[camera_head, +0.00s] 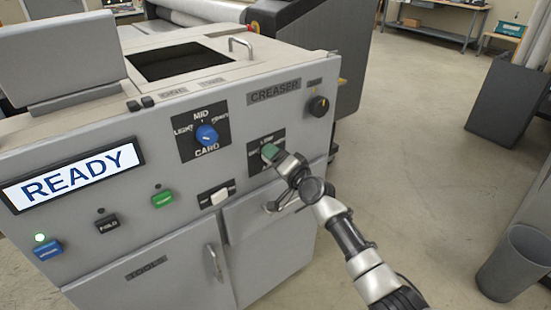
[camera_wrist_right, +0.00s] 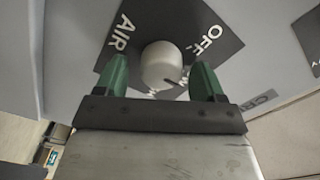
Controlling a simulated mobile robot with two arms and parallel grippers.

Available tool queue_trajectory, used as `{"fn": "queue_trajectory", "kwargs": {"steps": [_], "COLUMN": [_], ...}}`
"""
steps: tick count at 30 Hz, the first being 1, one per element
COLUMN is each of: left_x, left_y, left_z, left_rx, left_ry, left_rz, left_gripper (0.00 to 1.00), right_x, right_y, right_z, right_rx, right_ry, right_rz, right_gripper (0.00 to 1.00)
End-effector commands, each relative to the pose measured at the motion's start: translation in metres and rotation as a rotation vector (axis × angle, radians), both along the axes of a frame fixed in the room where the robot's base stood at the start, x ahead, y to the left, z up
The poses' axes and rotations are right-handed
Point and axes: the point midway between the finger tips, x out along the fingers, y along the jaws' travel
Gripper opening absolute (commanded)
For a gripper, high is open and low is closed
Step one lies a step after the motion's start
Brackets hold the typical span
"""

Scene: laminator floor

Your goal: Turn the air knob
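The air knob (camera_wrist_right: 163,64) is a round light-grey knob on a black plate (camera_wrist_right: 195,25) in the right wrist view. The plate carries the words AIR and OFF, and another label partly hidden by the knob and fingers. A small dark mark shows on the knob's lower right edge. My right gripper (camera_wrist_right: 160,80) is open, with one green finger on each side of the knob and visible gaps to it. In the head view my right gripper (camera_head: 270,153) is at the air plate (camera_head: 276,137) and hides the knob. My left gripper is not in view.
The creaser's front panel also has a blue CARD knob (camera_head: 207,135), a black knob (camera_head: 318,106), a white switch (camera_head: 220,197), a green button (camera_head: 162,199) and a lit READY display (camera_head: 75,175). A drawer (camera_head: 270,210) is below. Open floor lies to the right, with a grey bin (camera_head: 515,262).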

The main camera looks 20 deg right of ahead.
Motion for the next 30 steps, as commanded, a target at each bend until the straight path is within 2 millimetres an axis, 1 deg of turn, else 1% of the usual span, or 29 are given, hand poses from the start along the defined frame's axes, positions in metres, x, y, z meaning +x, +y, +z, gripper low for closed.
{"fn": "queue_trajectory", "kwargs": {"steps": [5, 8, 11, 21, 25, 30], "left_x": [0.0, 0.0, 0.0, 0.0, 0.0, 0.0], "left_y": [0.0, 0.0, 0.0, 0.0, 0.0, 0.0], "left_z": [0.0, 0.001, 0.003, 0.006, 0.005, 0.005], "left_rx": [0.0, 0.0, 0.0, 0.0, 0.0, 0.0], "left_ry": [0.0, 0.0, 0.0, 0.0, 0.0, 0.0], "left_rz": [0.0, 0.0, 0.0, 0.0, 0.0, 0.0], "left_gripper": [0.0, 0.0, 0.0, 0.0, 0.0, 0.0], "right_x": [0.0, -0.004, -0.015, -0.078, -0.093, -0.101], "right_y": [0.0, -0.002, -0.006, -0.028, -0.034, -0.037], "right_z": [0.001, 0.001, 0.0, -0.001, -0.001, 0.0], "right_rx": [0.0, -0.001, 0.0, -0.002, -0.001, -0.001], "right_ry": [-0.002, -0.001, 0.0, 0.001, 0.0, 0.0], "right_rz": [0.0, -0.001, -0.001, 0.0, 0.0, 0.0], "right_gripper": [0.69, 0.69, 0.69, 0.69, 0.69, 0.69]}}
